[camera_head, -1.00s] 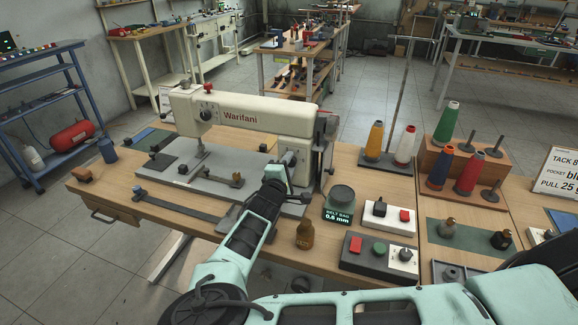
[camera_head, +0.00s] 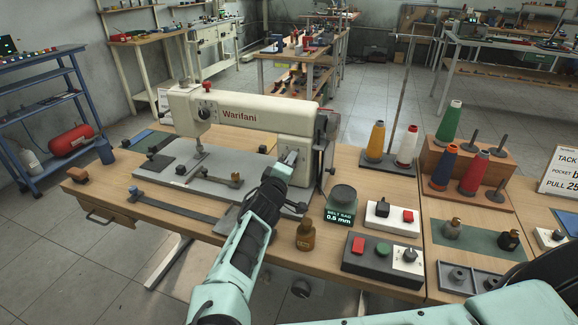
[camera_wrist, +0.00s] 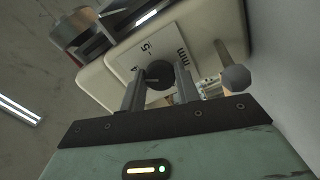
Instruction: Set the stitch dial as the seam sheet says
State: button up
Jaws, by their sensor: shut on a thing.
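The cream Warifani sewing machine (camera_head: 240,113) stands on the wooden table. Its stitch dial, a dark round knob (camera_wrist: 160,74), shows in the wrist view on a pale plate (camera_wrist: 150,50) marked "mm" and "5", with part of another mark beside the knob. My gripper (camera_wrist: 160,86) is shut on the stitch dial, one finger on each side. In the head view my gripper (camera_head: 287,160) reaches the machine's right pillar, and the arm hides the dial.
A dark round gauge (camera_head: 341,199) with a "BELT SAG 0.5 mm" display stands right of my arm. A brown bottle (camera_head: 306,236), a switch box (camera_head: 383,257) and thread cones (camera_head: 406,146) crowd the table. A lever (camera_wrist: 235,76) juts near my right finger.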

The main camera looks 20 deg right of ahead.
aim_at(293, 139)
jog(key=shift+f, duration=0.15)
jog(key=o, duration=1)
jog(key=o, duration=0.6)
notch_tip(293, 139, up, 6)
jog(key=shift+w+r+b, duration=0.1)
jog(key=shift+r+b, duration=0.1)
jog(key=shift+b, duration=0.35)
jog(key=r, duration=0.3)
jog(key=shift+s+d, duration=0.15)
jog(key=shift+s, duration=0.1)
jog(key=c, duration=0.6)
jog(key=shift+w+r, duration=0.1)
jog(key=shift+r, duration=0.35)
